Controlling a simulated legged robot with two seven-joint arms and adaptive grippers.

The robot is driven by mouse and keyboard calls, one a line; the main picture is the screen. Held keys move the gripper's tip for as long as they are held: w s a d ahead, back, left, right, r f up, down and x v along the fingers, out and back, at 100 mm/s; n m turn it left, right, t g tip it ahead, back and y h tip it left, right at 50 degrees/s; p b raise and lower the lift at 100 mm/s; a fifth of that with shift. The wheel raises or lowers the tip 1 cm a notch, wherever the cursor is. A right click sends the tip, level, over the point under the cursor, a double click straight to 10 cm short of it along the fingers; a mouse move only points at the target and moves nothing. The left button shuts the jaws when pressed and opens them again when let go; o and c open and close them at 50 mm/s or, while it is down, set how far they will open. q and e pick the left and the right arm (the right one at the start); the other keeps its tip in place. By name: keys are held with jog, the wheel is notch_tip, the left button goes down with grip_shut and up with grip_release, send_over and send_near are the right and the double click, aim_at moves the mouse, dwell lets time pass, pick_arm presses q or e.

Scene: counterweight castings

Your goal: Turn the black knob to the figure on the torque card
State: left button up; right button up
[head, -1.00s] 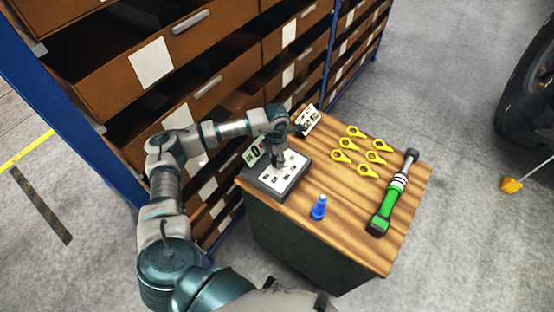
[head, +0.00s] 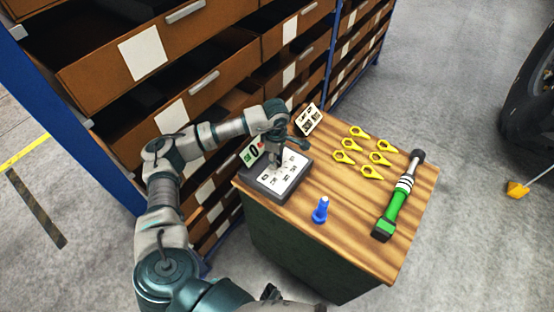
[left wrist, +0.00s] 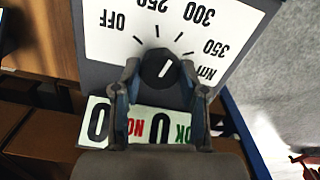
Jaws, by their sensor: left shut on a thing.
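The black knob (left wrist: 159,69) sits on a grey box with a white dial face (left wrist: 105,40), marked OFF, 250, 300, 350 and Nm. Its white pointer line aims roughly at the tick beside 300. My left gripper (left wrist: 162,88) is shut on the knob, one finger on each side; in the head view the gripper (head: 275,157) hides the knob. The box (head: 262,190) stands at the table's left corner. The torque card (head: 308,120) stands at the back edge; its figures are too small to read. My right gripper is out of view.
A sign reading OK, 0 and NO (left wrist: 155,124) is beside the dial. The wooden table (head: 350,230) also holds several yellow eyebolts (head: 345,157), a blue item (head: 320,210) and a green torque wrench (head: 397,200). Brown drawers (head: 230,80) rise behind my left arm.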

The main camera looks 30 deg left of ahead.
pick_arm(q)
jog(key=shift+m+b, duration=0.3)
jog(key=shift+m, duration=0.4)
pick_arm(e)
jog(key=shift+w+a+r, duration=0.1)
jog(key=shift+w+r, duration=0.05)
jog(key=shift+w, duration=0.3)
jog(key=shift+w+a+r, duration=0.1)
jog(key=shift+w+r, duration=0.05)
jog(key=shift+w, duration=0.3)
pick_arm(q)
jog(key=o, duration=1)
jog(key=shift+o, duration=0.7)
jog(key=shift+a, duration=0.15)
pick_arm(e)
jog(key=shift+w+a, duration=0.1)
pick_arm(q)
notch_tip(320, 180, up, 12)
jog(key=shift+w, duration=0.15)
jog(key=shift+f, duration=0.2)
